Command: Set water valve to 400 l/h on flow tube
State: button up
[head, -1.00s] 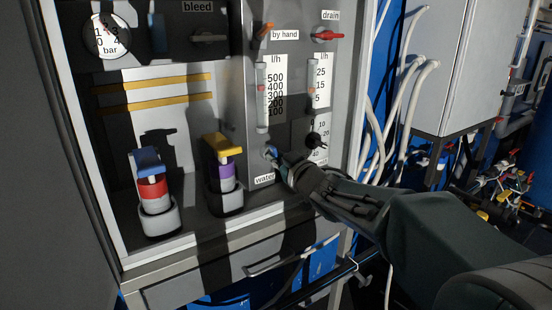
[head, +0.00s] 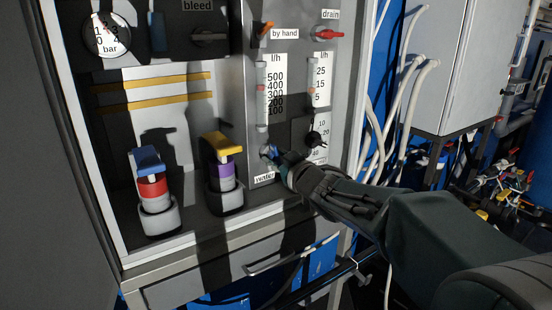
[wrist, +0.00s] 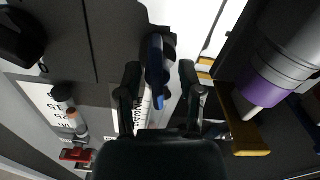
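The blue water valve handle (head: 272,153) is on the grey panel above the "water" label (head: 264,177). In the wrist view the handle (wrist: 156,75) stands between the two black fingers of my gripper (wrist: 160,88), with a gap on each side. My gripper (head: 281,160) is open around the handle; its fingertips are hard to make out in the head view. The water flow tube (head: 262,115) is above the valve. Its red float (head: 262,90) sits near the 400 mark, seemingly slightly below it, on the l/h scale (head: 275,92).
To the right are a second flow tube (head: 312,100) and a black knob (head: 314,138). The red drain handle (head: 327,35) and orange "by hand" handle (head: 265,28) are above. A purple bottle with a yellow clamp (head: 223,170) stands left of the valve.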

jog(key=shift+r, duration=0.1)
jog(key=shift+s+d, duration=0.15)
jog(key=shift+s, duration=0.05)
jog(key=v, duration=1.1)
jog(key=shift+s, duration=0.15)
jog(key=shift+d, duration=0.25)
jog(key=s+d+f+m+g+h, duration=0.1)
jog(key=s+d+f+m+h, duration=0.3)
jog(key=s+d+m+h, duration=0.5)
jog(key=s+f+g, duration=0.4)
jog(key=s, duration=0.3)
jog(key=s+d+f+g+h, duration=0.1)
jog(key=s+f+g, duration=0.3)
jog(key=s, duration=0.4)
jog(key=shift+s+d+f+m, duration=0.25)
jog(key=shift+d+f+m, duration=0.05)
jog(key=shift+f, duration=0.3)
